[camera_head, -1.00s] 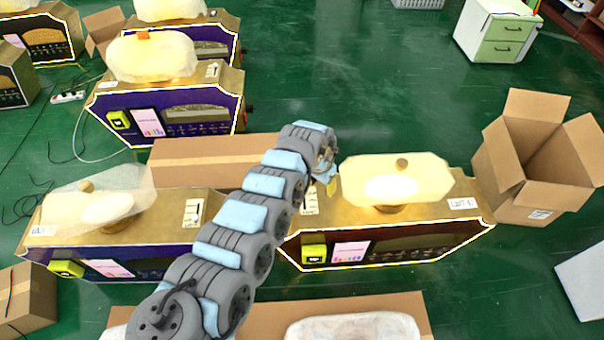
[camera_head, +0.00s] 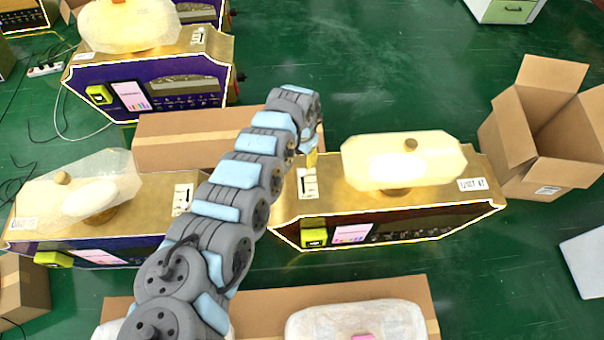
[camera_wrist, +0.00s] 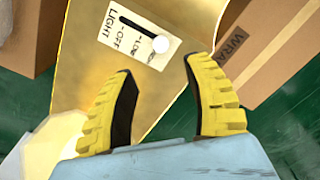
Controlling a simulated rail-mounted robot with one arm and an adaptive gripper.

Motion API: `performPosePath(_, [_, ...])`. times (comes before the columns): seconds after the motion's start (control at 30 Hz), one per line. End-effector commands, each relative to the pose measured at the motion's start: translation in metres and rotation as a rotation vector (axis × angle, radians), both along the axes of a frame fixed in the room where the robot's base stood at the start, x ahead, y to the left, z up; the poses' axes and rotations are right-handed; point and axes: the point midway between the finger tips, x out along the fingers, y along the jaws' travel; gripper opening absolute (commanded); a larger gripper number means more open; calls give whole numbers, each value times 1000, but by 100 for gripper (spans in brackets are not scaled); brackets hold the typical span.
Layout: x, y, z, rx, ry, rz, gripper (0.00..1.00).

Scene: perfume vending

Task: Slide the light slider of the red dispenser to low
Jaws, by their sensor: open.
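The red dispenser (camera_head: 440,223) has a gold top, a dark red front and a pale cover, right of centre in the head view. Its light slider plate (camera_head: 308,184) lies at the left end of the top. In the wrist view, the plate (camera_wrist: 138,36) reads LIGHT, OFF and LOW beside a black slot. The round white slider knob (camera_wrist: 160,45) is at the slot's end away from LIGHT, past the LOW mark. My gripper (camera_wrist: 158,70) is open and empty, its yellow fingers pointing towards the plate with the knob between their lines. In the head view, my gripper (camera_head: 311,154) is behind the plate.
Another dispenser (camera_head: 160,190) stands to the left, with a closed cardboard box (camera_head: 185,140) behind it. A blue dispenser (camera_head: 195,90) is farther back. An open carton (camera_head: 540,120) is at right. Green floor is clear behind the red dispenser.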

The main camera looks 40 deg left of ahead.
Motion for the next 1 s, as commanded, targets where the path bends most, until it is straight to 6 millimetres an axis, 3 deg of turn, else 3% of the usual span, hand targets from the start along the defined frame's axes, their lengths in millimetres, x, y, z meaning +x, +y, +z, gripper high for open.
performPosePath(0.1, [0, -1, -27, -2, 1, 1, 51])
performPosePath(0.5, [0, 1, -85, 0, 0, 3, 51])
performPosePath(1.0, [0, 1, -95, 0, -1, 2, 51])
